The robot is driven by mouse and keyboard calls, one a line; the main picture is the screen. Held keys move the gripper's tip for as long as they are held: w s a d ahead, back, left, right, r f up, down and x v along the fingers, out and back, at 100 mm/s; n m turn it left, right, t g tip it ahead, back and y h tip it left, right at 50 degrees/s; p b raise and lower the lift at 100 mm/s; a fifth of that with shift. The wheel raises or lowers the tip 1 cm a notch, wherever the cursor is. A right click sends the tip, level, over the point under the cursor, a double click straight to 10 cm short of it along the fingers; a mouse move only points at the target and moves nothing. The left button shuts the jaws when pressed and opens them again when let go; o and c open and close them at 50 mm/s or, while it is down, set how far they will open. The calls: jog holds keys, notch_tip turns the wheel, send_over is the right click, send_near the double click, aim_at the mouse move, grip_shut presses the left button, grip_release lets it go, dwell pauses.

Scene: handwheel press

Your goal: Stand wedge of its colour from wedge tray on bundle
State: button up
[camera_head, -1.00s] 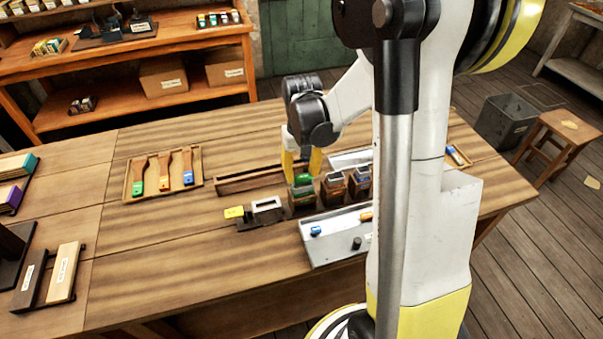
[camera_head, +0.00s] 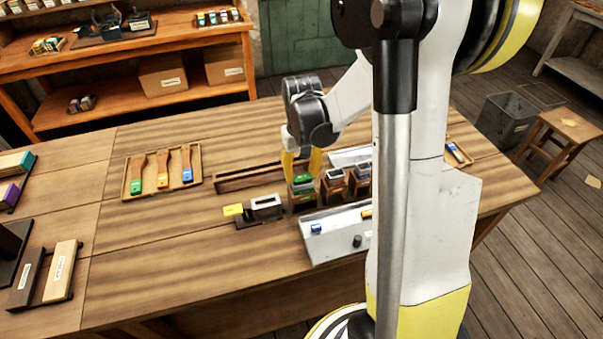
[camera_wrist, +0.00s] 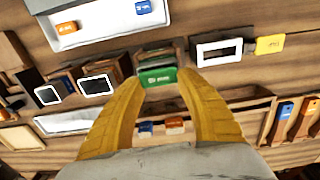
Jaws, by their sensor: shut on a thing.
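My gripper (camera_wrist: 158,80) has its two yellow fingers on either side of a green block (camera_wrist: 157,76) and is shut on it. The block carries a small pale label and sits at a dark wooden holder (camera_head: 302,203), the leftmost of a row; in the head view the green block (camera_head: 303,180) is just below the fingers. I cannot tell whether it is lifted clear of the holder. A grey tray (camera_head: 318,250) in front holds a blue piece (camera_head: 316,229), an orange piece (camera_head: 366,214) and a dark one (camera_head: 357,241). Which tray is the wedge tray is unclear.
Two more holders (camera_head: 334,190) stand close on the right. A white-framed black stand with a yellow tab (camera_head: 233,210) is on the left. A long wooden trough (camera_head: 240,183) lies behind. A tray of paddles (camera_head: 128,180) stands farther left, with bare table in front.

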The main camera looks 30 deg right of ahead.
jog(key=o, duration=0.9)
notch_tip(320, 180, up, 12)
dwell(0.3)
